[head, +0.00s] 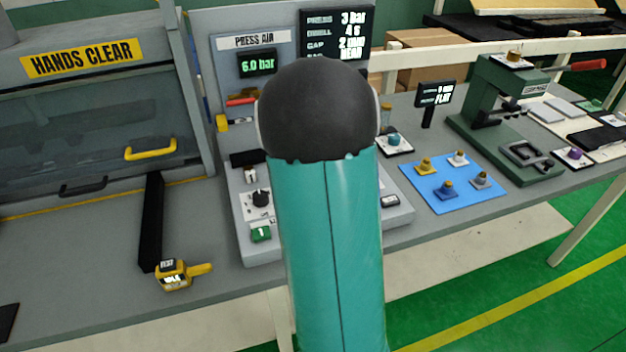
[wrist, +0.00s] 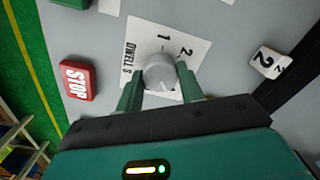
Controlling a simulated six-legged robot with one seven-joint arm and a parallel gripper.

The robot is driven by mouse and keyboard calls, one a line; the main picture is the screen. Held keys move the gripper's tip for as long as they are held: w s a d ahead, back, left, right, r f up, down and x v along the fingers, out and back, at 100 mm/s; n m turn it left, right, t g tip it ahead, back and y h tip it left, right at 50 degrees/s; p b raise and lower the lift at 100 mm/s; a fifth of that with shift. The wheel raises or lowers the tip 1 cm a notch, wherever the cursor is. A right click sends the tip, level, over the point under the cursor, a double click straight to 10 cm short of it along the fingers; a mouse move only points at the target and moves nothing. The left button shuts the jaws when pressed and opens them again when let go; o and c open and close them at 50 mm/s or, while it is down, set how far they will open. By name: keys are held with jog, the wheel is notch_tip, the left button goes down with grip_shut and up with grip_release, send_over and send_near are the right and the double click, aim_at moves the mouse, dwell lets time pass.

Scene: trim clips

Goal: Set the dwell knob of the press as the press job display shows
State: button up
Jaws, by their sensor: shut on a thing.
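In the wrist view the dwell knob (wrist: 160,71) is a round light-grey knob on a white card labelled DWELL S (wrist: 138,40). The card's numbers 1 and 2 show beside the knob; other marks are hidden. Where the knob points is not clear. My gripper (wrist: 159,80) is shut on the knob, one green finger on each side. In the head view my arm hides both gripper and knob. The press job display (head: 336,32), a black panel at the top, reads dwell 4 s, with 3 bar above and 2 mm below.
A red STOP button (wrist: 77,79) and a white tag with a 2 (wrist: 269,62) flank the knob. In the head view a black knob (head: 260,199) and green button (head: 261,232) are left of my arm. A blue mat (head: 420,190) with several small parts lies right.

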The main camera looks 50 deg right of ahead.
jog(key=shift+r, duration=0.1)
dwell(0.3)
jog(key=o, duration=1)
notch_tip(320, 180, up, 14)
jog(key=shift+f, duration=0.15)
dwell(0.3)
